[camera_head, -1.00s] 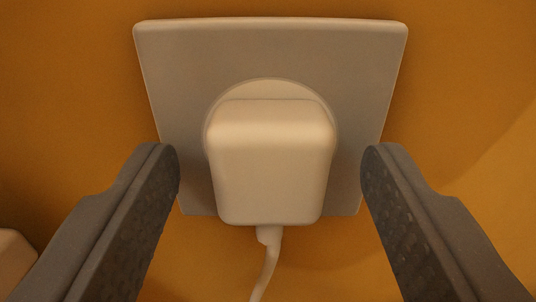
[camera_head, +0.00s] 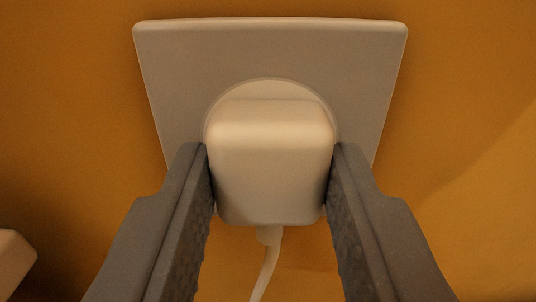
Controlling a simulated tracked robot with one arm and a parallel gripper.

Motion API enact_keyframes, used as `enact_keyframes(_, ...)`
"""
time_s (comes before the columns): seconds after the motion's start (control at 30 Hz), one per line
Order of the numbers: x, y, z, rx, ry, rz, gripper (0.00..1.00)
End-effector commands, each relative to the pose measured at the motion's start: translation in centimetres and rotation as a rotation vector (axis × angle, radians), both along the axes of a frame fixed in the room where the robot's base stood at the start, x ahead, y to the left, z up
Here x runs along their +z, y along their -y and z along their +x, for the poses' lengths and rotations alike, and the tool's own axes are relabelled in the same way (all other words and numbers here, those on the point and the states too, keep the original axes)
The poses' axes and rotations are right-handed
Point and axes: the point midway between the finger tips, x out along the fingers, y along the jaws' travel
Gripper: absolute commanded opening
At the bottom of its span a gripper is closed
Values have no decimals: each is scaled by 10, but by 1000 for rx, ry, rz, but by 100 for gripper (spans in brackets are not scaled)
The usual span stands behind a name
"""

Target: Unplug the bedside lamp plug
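The white lamp plug (camera_head: 270,170) sits in the round recess of the wall socket plate (camera_head: 270,50), with its cord (camera_head: 266,268) hanging from its underside. My gripper (camera_head: 270,165) has one dark finger on each side of the plug. Both fingertips lie against the plug's left and right sides, with no clear gap showing. The plug's face is upright and fills the space between the fingers. The prongs are hidden.
The orange-brown wall (camera_head: 470,100) around the plate is bare. A pale object (camera_head: 14,258) shows at the lower left edge, only partly in view. There is free room to both sides of the plate.

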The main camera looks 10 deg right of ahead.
Motion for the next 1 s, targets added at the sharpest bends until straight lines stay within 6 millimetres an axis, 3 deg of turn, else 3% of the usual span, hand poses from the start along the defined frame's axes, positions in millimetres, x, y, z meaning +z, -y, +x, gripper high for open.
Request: enact_keyframes(1.0, 0, -6, -29, 0, 0, -1, 0)
